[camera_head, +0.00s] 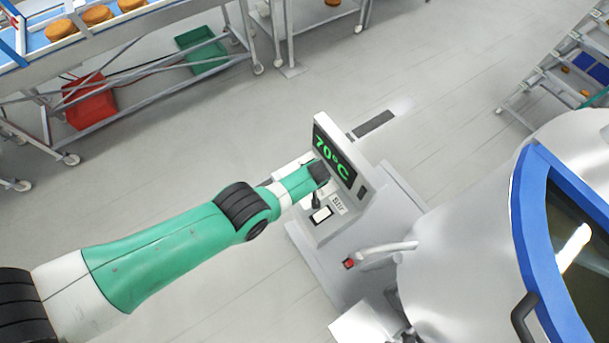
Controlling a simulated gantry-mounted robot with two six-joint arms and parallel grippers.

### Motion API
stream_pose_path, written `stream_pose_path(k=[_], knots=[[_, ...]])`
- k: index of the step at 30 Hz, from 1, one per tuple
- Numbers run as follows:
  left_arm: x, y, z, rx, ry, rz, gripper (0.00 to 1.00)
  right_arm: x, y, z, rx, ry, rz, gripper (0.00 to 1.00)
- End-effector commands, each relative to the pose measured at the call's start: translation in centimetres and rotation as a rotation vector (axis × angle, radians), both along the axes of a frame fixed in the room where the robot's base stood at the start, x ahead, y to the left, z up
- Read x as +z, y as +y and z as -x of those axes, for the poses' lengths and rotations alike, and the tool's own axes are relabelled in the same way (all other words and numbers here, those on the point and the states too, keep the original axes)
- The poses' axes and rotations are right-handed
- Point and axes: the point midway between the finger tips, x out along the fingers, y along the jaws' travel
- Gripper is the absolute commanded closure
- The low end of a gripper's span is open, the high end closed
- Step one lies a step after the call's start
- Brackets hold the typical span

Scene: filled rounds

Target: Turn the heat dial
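A grey control box has a display (334,158) reading 70°C in green. My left arm comes in from the left, and its gripper (316,198) is at the front of the box, just below the display. The gripper's fingers are small and dark, and I cannot tell whether they are open or shut. I cannot make out the heat dial; the gripper and wrist cover part of the panel there. A small label and a white-and-black switch (321,215) show just below the gripper. My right gripper is not in view.
A large steel vessel with a blue-rimmed lid (529,210) stands to the right, with a pipe and red button (349,264) near the box. A conveyor (150,20) with round brown items is at upper left, above red (90,100) and green (201,50) crates. The floor between is clear.

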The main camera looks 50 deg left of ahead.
Motion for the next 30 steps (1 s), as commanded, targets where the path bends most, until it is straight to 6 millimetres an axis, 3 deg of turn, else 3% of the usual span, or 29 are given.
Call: stream_pose_path(k=[17,18,22,30], knots=[[0.02,-0.03,0.03,0.040,-0.002,0.002,1.00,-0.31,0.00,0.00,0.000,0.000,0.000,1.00],[0.02,-0.03,0.03,0.040,-0.002,0.002,0.69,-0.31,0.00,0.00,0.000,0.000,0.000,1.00],[0.03,-0.03,0.02,0.039,-0.002,0.002,0.46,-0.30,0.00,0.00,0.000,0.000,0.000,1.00],[0.06,-0.02,0.02,0.038,-0.002,0.001,0.43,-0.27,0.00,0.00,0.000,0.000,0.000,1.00]])
